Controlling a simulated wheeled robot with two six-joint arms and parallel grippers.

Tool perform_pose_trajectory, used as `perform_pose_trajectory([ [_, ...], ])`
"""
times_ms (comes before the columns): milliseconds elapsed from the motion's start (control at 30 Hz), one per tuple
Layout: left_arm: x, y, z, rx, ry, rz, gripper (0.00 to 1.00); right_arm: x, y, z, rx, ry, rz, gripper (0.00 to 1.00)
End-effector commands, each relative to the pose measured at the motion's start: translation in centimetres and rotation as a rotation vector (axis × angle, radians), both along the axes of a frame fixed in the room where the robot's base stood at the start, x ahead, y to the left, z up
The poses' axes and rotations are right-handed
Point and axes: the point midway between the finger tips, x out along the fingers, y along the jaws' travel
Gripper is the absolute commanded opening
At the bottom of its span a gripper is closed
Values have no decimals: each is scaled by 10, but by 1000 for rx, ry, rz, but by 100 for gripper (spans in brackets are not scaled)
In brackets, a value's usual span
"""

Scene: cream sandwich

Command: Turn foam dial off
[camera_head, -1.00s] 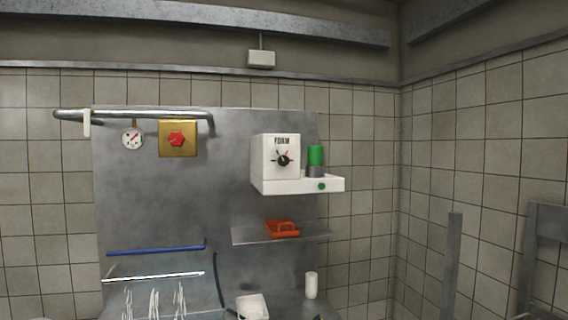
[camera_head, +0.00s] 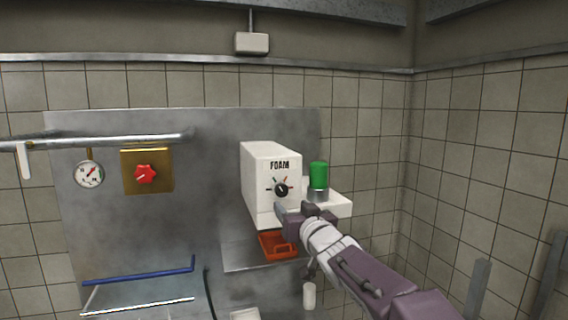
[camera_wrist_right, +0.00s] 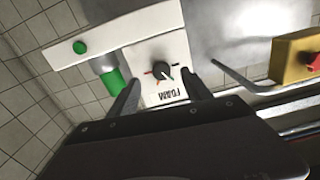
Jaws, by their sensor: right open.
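The foam dial (camera_head: 281,188) is a round black knob on the front of a white box marked FOAM (camera_head: 262,160), on the back panel. In the right wrist view the dial (camera_wrist_right: 162,73) shows upside down, between and beyond the two dark fingers. My right gripper (camera_head: 293,207) is open and empty, just below and in front of the dial in the head view. In the right wrist view the gripper (camera_wrist_right: 160,95) has its fingers spread on either side of the box face. I see no contact with the dial. My left gripper is not in view.
A green-topped cylinder (camera_head: 318,175) stands on the white ledge right of the box. An orange tray (camera_head: 275,246) lies on the shelf below. A red knob on a yellow plate (camera_head: 147,171), a gauge (camera_head: 89,174) and a pipe rail (camera_head: 110,142) are at left.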

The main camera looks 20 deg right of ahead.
Motion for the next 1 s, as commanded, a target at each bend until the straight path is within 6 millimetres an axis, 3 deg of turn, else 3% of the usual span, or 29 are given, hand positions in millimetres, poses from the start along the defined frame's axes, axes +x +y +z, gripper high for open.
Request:
perform_pose_trajectory([
  [33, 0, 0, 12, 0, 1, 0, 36, 0, -2, 11, 0, 3, -4, 57],
  [267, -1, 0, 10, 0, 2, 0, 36, 3, -4, 7, 0, 6, -8, 57],
  [700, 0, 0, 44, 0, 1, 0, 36, 82, -1, 8, 1, 9, -7, 57],
  [1000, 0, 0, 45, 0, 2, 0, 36, 91, 0, 5, 1, 7, -8, 57],
])
